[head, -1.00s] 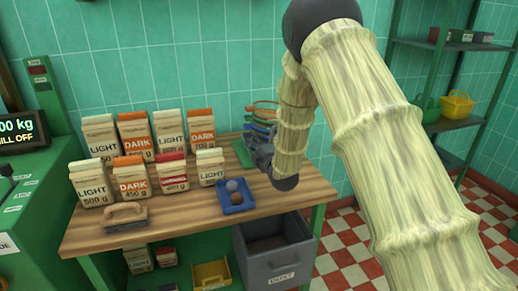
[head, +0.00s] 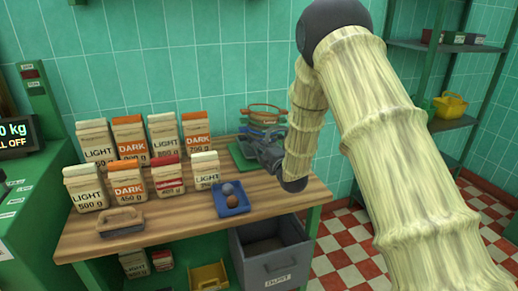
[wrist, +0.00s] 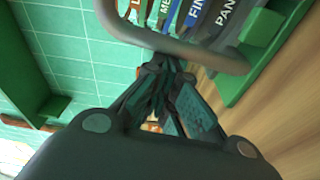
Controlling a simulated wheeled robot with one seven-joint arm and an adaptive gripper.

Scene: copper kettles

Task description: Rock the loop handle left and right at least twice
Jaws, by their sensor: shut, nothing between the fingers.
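A stack of sieves stands on a green base (wrist: 245,75) at the back right of the bench. In the wrist view its labelled tiers (wrist: 195,20) read FINE and PAN. A thick grey-brown loop handle (wrist: 205,55) curves across the front of the stack there. My gripper (wrist: 160,75) is shut and empty, its fingertips close beside the loop; whether they touch it I cannot tell. The loop handle cannot be made out clearly there.
Several LIGHT and DARK paper bags (head: 128,185) stand left on the wooden bench (head: 170,225). A grey DUST bin (head: 272,262) is below. Green shelves stand right.

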